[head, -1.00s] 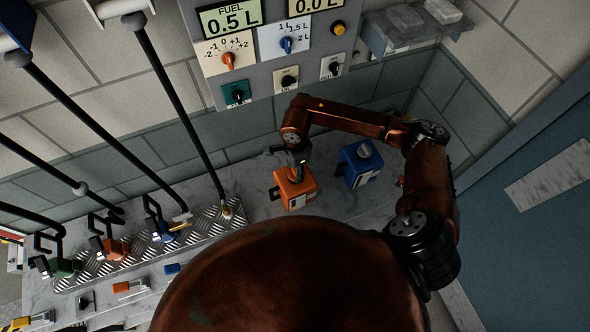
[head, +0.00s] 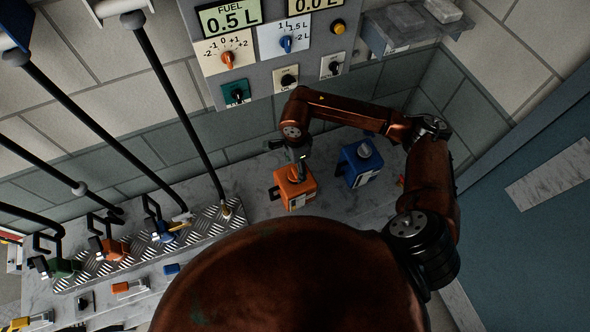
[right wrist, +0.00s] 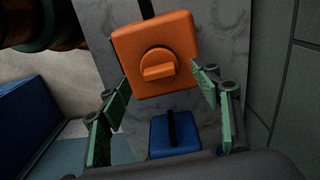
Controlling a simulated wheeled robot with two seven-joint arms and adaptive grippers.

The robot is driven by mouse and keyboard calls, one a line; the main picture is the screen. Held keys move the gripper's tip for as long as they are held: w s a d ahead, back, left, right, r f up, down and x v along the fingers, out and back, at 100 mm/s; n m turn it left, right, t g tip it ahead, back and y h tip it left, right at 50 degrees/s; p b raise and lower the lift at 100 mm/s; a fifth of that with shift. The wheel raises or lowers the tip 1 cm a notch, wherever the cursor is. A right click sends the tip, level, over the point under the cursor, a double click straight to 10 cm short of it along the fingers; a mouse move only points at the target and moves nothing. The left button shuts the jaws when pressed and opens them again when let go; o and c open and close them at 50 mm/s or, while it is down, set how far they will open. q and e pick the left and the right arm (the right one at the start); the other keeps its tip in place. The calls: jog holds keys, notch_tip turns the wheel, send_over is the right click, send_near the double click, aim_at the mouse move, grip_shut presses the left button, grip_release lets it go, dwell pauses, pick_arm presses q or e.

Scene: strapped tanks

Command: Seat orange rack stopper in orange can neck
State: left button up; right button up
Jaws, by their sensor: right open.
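The orange can (head: 296,193) stands upright on the counter below the panel. An orange round stopper with a raised grip bar (right wrist: 158,66) sits on the can's top, at the neck, in the right wrist view. It looks flat and centred there; the neck beneath it is hidden. My right gripper (head: 301,168) is over the can's top. Its green-padded fingers (right wrist: 160,82) are spread apart on either side of the stopper in the right wrist view, with gaps between pads and stopper. My left gripper is not in view.
A metal tread plate (head: 108,262) with nozzles and hoses lies to the left. The panel (head: 268,75) is behind.

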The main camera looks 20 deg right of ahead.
aim_at(295, 171)
notch_tip(295, 171, up, 9)
dwell(0.3)
jog(key=shift+a, duration=0.1)
dwell(0.4)
